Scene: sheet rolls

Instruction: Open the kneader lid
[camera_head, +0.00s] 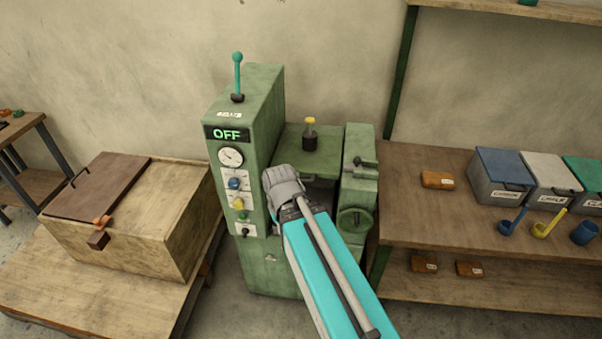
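No label in view names the kneader, so I cannot tell which lid is its lid. A wooden box (145,235) at the left has a dark brown lid (100,187) lying flat and shut on part of its top. My gripper (282,182) is in front of this machine, right of the box. My arm hides part of the machine, and the fingers are unclear.
The machine's display (227,134) reads OFF; a teal lever (238,75) stands upright on top. A handwheel (354,218) is at right. A wooden shelf (425,220) holds bins (500,178), ladles and a blue cup (584,233).

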